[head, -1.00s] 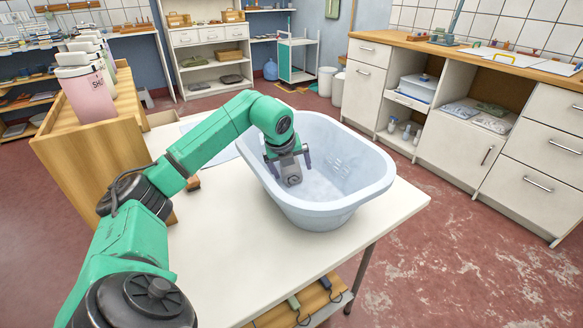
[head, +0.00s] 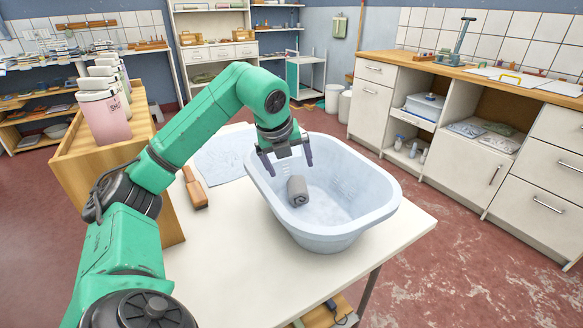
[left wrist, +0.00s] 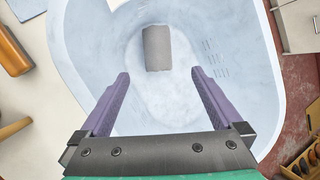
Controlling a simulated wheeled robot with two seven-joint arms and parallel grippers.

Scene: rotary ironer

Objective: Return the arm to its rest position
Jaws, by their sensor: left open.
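My left gripper (head: 285,162) is open and empty above the left part of the pale blue tub (head: 345,226). Its two purple fingers show apart in the left wrist view (left wrist: 160,85), with nothing between them. The green left arm is bent and raised over the table. My right gripper is not in view.
The tub stands on a white table (head: 225,262). A wooden-handled brush (head: 195,188) and a light blue cloth (head: 225,157) lie left of it. A wooden stand with pink-and-white containers (head: 104,115) is at left. White cabinets (head: 470,150) stand at right, across open floor.

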